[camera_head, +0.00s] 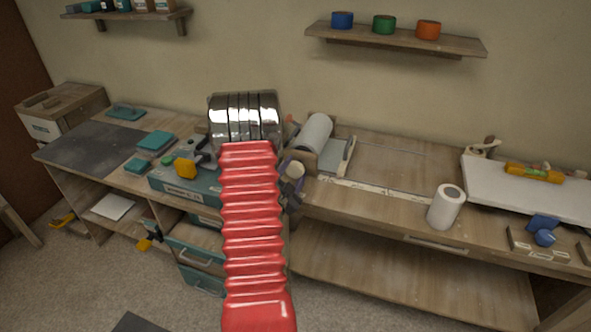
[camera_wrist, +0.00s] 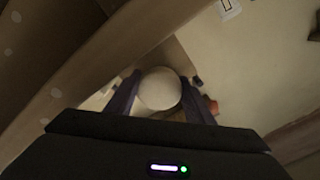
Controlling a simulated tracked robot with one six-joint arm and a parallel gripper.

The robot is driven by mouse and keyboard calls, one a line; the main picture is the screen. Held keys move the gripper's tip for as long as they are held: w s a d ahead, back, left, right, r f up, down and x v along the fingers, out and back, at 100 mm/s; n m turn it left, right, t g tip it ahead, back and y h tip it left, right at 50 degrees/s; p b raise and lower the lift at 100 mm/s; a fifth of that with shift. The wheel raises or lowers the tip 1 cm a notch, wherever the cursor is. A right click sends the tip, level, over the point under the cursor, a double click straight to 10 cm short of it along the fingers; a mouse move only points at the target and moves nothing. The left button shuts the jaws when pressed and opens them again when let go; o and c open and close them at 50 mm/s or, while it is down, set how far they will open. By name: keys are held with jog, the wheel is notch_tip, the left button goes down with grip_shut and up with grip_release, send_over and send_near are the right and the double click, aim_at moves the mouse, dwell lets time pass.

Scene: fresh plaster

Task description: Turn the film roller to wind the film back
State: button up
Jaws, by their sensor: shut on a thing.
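The film roller (camera_head: 316,132) is a white roll in a wooden holder on the bench, just right of my red arm in the head view. A pale sheet, apparently film (camera_head: 331,163), lies to its right, by a light bar. A round cream knob (camera_head: 296,168) shows at the roller's near end. In the wrist view the knob (camera_wrist: 158,88) sits between the two purple fingers of my gripper (camera_wrist: 160,98), which is shut on it. In the head view my gripper (camera_head: 291,184) is dark and small at the knob. My arm hides part of the holder's left side.
A loose white roll (camera_head: 445,207) stands at the bench's front edge. A white board (camera_head: 530,186) with a yellow tool lies at the right. Teal cases and a yellow item (camera_head: 185,168) are left of my arm. The bench middle is fairly clear.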

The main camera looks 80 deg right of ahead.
jog(key=m, duration=0.4)
jog(key=shift+s+a+f+m, duration=0.1)
jog(key=shift+a+f+m, duration=0.05)
jog(key=shift+f+m, duration=0.15)
jog(key=shift+m, duration=1.5)
jog(key=o, duration=1)
jog(key=shift+r, duration=0.1)
jog(key=shift+o, duration=0.2)
jog(key=w+a, duration=0.1)
jog(key=a, duration=1.2)
jog(key=shift+w+a+r, duration=0.15)
jog(key=shift+w+a, duration=0.05)
jog(key=shift+a, duration=0.1)
